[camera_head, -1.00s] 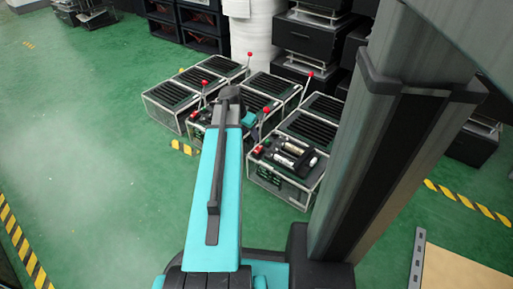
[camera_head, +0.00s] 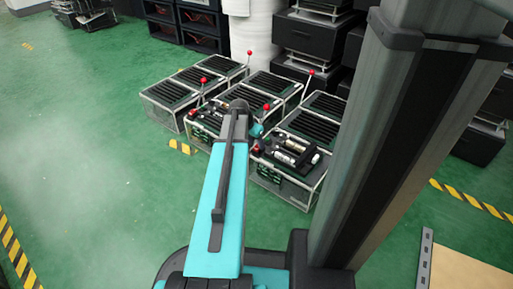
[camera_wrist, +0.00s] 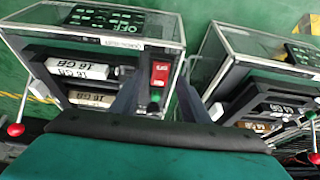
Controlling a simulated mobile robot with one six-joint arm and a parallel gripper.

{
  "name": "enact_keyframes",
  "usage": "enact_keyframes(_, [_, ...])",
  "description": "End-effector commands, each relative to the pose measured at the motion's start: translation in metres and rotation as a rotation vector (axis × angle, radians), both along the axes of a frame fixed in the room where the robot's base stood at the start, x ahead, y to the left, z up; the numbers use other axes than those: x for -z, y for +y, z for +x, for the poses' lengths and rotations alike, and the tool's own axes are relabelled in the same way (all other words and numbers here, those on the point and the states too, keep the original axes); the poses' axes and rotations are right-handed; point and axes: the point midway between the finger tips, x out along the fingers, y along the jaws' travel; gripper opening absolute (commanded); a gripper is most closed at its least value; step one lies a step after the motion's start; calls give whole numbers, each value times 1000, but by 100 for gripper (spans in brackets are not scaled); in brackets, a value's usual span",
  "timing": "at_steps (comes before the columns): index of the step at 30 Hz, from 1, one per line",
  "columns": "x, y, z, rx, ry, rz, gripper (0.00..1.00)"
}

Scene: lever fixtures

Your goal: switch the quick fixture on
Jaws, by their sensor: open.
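In the wrist view a clear-sided fixture (camera_wrist: 105,25) fills the upper left, with an "OFF" panel (camera_wrist: 112,18) on it. Contact cannot be seen. In the head view my arm hides the gripper. Red-knobbed levers (camera_head: 266,108) stand among the fixtures (camera_head: 300,125).
A second fixture (camera_wrist: 262,60) stands at the right in the wrist view, across a narrow gap. Red lever knobs show at left (camera_wrist: 15,130) and right (camera_wrist: 314,158). In the head view, black crates (camera_head: 202,25) stand behind; green floor (camera_head: 90,140) at left is open.

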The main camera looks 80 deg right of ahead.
Motion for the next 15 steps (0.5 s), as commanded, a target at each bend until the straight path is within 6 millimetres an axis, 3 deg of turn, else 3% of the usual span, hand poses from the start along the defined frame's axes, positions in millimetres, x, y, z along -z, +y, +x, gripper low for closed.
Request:
enact_keyframes(6, [19,-7,-4,0,0,0,42])
enact_keyframes(15, [22,-8,-5,0,0,0,42])
